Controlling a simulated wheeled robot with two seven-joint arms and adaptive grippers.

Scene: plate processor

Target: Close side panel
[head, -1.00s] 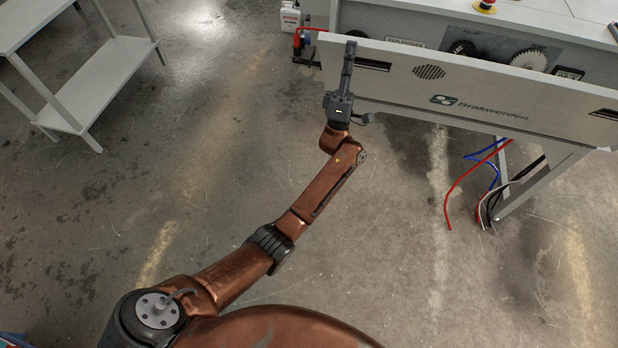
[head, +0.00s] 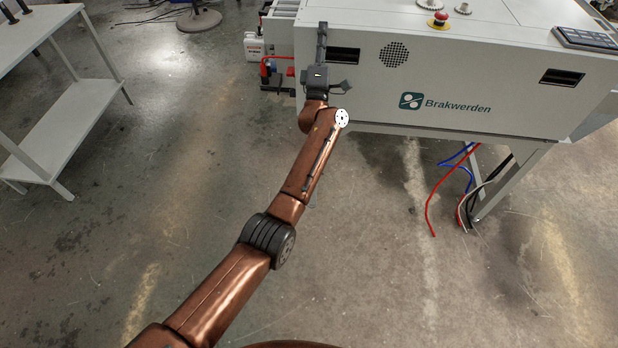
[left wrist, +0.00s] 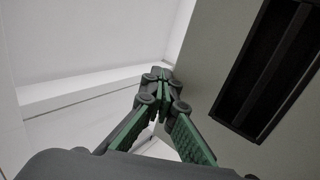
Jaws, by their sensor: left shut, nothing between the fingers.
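The side panel (head: 450,85) is the light grey front of the plate processor, with the Brakwerden logo, a round speaker grille and two dark slots. It stands upright, flush under the machine's top, and no inner parts show behind it. My left gripper (head: 322,30) is shut and empty at the panel's upper left, beside the left slot (head: 343,55). In the left wrist view its fingertips (left wrist: 163,78) meet close to the panel face, with the slot (left wrist: 270,65) to the right. I cannot tell whether they touch the panel. My right gripper is not in view.
An emergency stop button (head: 438,18) and a keypad (head: 587,39) sit on the machine's top. Red and blue hoses (head: 440,190) hang below it. A white canister (head: 254,46) stands at its left. A grey shelf table (head: 70,120) is at far left; the floor between is clear.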

